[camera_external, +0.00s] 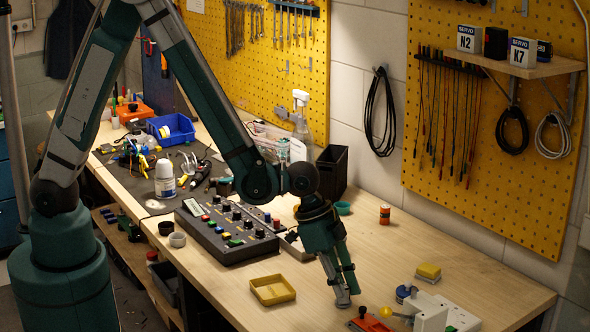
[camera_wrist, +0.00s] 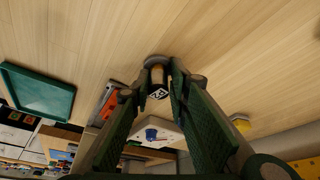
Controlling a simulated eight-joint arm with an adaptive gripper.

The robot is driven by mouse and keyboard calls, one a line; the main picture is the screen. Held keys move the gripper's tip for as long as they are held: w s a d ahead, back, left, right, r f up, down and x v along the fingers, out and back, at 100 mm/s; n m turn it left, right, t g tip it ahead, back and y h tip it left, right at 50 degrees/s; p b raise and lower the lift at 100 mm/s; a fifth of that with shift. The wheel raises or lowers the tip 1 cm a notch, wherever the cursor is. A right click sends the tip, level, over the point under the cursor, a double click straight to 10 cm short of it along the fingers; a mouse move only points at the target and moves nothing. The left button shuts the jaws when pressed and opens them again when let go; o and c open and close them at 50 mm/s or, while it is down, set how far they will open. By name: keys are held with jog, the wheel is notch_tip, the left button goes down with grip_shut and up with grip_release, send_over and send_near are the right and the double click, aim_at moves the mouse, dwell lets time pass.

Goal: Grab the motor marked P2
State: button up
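The motor is mostly hidden by the fingers there.
A yellow block (camera_external: 429,270) is behind. A yellow tray (camera_external: 272,290) stands left. The wrist view shows a teal tray (camera_wrist: 70,101). Bare wood lies behind my gripper.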

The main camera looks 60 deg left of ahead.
jog(key=shift+c, duration=0.7)
jog(key=shift+r, duration=0.15)
grip_shut()
jog(key=shift+r, duration=4.8)
